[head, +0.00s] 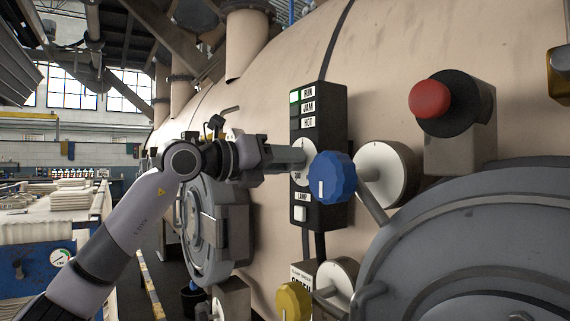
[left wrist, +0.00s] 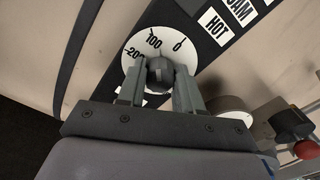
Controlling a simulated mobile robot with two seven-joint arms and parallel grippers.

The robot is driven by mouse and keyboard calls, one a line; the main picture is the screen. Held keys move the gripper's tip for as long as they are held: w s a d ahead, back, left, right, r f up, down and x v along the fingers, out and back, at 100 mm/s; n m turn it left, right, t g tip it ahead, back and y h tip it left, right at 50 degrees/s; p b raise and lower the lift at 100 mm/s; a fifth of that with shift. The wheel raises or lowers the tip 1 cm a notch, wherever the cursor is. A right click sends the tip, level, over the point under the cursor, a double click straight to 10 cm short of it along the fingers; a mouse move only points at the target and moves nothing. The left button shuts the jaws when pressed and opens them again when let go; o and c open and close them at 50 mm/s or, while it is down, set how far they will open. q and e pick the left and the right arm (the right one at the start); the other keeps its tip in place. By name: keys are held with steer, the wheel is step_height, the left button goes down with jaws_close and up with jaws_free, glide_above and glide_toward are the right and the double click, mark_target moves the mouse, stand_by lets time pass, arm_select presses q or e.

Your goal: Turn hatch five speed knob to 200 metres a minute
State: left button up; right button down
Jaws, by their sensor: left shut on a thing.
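The speed knob (left wrist: 160,72) is dark and sits in the middle of a white dial (left wrist: 187,50) marked 0, 100 and 200. My left gripper (left wrist: 160,88) is shut on this knob, one finger on each side. I cannot tell which mark the knob's pointer faces. In the head view my left gripper (head: 302,158) reaches in from the left to the dial on a black panel (head: 325,125); the knob is hidden there. No hatch number is readable. My right gripper is not in view.
Right of my left gripper are a blue knob (head: 333,178), a red button (head: 430,99) on a box, and a large grey hatch (head: 480,240). A yellow knob (head: 293,300) is below. The panel has RUN, JAM and HOT labels and a LAMP button (head: 300,213).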

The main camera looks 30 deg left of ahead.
arm_select(q)
steer(key=n, duration=1.1)
steer(key=shift+a, duration=0.15)
stand_by(0.3)
steer(key=o, duration=1)
steer(key=shift+f, duration=0.1)
steer(key=shift+o, duration=0.2)
steer(key=b+v, duration=0.2)
steer(key=v, duration=0.5)
